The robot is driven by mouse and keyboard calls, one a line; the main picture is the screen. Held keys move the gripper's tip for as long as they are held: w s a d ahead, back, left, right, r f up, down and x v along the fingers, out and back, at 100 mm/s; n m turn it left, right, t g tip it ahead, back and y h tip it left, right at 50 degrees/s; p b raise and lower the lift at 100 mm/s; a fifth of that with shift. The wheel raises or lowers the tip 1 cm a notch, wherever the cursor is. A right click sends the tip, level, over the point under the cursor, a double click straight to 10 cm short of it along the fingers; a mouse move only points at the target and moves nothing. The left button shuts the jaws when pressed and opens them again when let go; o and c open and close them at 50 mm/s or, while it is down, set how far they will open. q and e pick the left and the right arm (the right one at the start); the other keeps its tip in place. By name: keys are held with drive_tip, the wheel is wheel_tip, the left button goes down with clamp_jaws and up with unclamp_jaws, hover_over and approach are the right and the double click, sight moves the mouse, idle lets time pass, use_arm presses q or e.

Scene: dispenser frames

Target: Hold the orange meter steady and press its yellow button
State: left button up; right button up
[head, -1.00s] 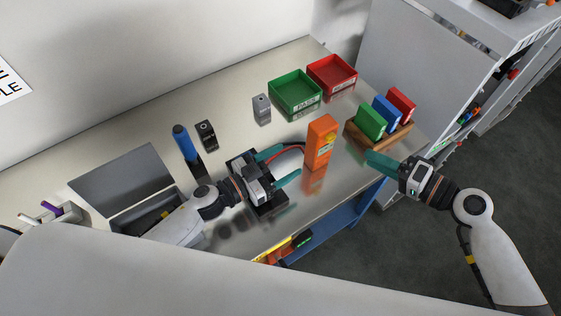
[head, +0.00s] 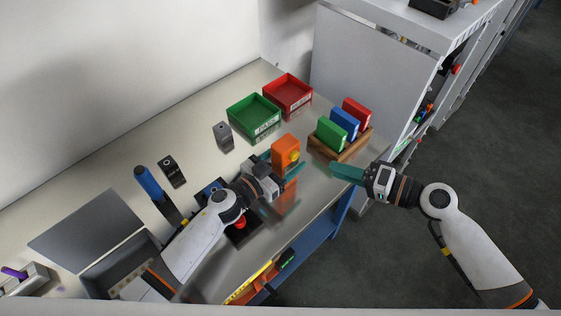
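The orange meter (head: 285,145) stands upright on the bench. Its yellow button (head: 294,155) shows on the face turned to the right. My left gripper (head: 279,165) is at the meter, one teal finger on each side of its lower part. The meter's lower part is partly hidden by this gripper, and I cannot tell whether the fingers touch it. My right gripper (head: 336,169) is to the right of the meter, apart from it. Its teal fingers look closed together, empty, and point left toward the button side.
A wooden rack (head: 340,151) with green, blue and red blocks stands just behind my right gripper. Green (head: 253,118) and red (head: 288,97) trays stand farther back. A grey block (head: 223,134), black block (head: 171,171) and blue-handled item (head: 149,183) stand left. The bench's front edge is close.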

use_arm(q)
drive_tip(key=shift+c, duration=0.4)
drive_tip(key=c, duration=1.3)
use_arm(e)
drive_tip(key=shift+s, duration=0.2)
drive_tip(key=c, duration=0.5)
drive_tip(key=shift+s+m, duration=0.35)
drive_tip(key=shift+m, duration=0.05)
clamp_jaws()
drive_tip(key=shift+s+d+r+m+t+h, duration=0.15)
drive_tip(key=shift+s+d+m+t+h, duration=0.25)
drive_tip(key=shift+s+m, duration=0.55)
drive_tip(key=shift+s+d+r+m+t+h, duration=0.25)
drive_tip(key=shift+s+m+t+h, duration=0.3)
drive_tip(key=shift+m, duration=0.65)
drive_tip(key=shift+s+d+r+m+t+h, duration=0.1)
drive_tip(key=shift+s+d+m+t+h, duration=0.35)
drive_tip(key=shift+s+m, duration=0.55)
